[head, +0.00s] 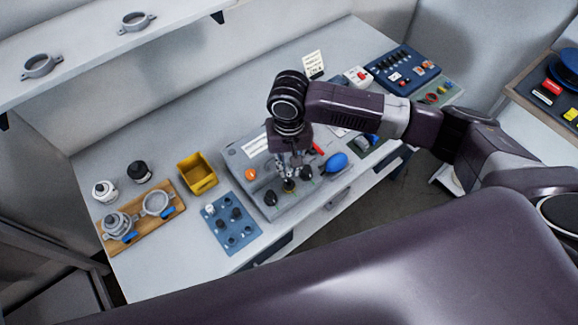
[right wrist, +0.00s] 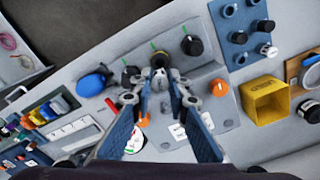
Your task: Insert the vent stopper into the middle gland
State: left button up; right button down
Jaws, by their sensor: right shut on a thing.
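My right gripper (head: 289,178) reaches down over the grey panel box (head: 234,158), its fingers at the middle gland (head: 289,186) on the front row. In the right wrist view the fingers (right wrist: 160,76) close on a small thing at the middle gland, taken to be the vent stopper; the fingertips mostly hide it. I cannot tell how deep it sits. A black-topped left gland (head: 270,198) and a black-topped right gland (head: 306,173) flank it; they also show in the right wrist view, left gland (right wrist: 192,45) and right gland (right wrist: 130,76). My left gripper is not in view.
A blue plate (head: 244,238) with several black stoppers and a white one lies left of the box. A yellow bin (head: 197,174), a wooden board (head: 178,190) with clamps and a blue bulb (head: 334,162) stand nearby. An orange knob (head: 250,174) is on the box.

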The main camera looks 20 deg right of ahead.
aim_at(289, 175)
notch_tip(289, 175, down, 2)
jog(key=b, duration=0.2)
jog(key=shift+f+b, duration=0.15)
jog(key=shift+b, duration=0.15)
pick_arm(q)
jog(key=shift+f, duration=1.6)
pick_arm(e)
jog(key=shift+f, duration=0.85)
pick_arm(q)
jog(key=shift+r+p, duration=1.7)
pick_arm(e)
jog(key=shift+f, duration=0.25)
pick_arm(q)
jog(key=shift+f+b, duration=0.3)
pick_arm(e)
jog(key=shift+f, duration=1)
jog(key=c, duration=1.8)
grip_release()
jog(key=shift+o, duration=0.2)
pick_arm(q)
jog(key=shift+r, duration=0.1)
pick_arm(e)
jog(key=shift+r, duration=0.1)
